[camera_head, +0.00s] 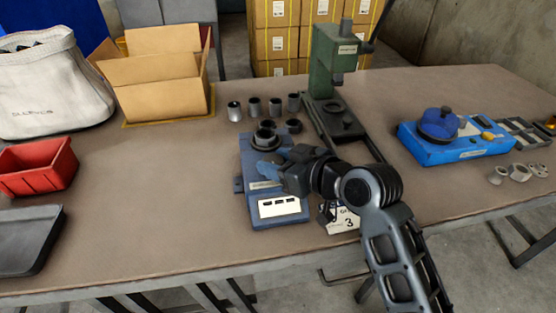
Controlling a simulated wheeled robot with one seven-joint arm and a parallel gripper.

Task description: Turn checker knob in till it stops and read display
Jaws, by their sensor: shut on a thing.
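The checker (249,163) is a grey-blue bench device left of my arm, with a dark round seat and ring (265,138) at its far end. A white panel with dark windows (279,207) is on its front. I cannot make out a reading there. My gripper (268,172) comes in from the right, low over the middle of the checker, with blue-tipped fingers. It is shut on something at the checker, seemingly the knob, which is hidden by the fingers.
Several grey sleeves (254,107) stand behind the checker. A green press (334,60) stands behind my gripper, and a blue fixture (437,145) is to the right. A red bin (37,166), a cardboard box (160,98) and a white bag (50,95) are left. The table (150,200) is clear left of the checker.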

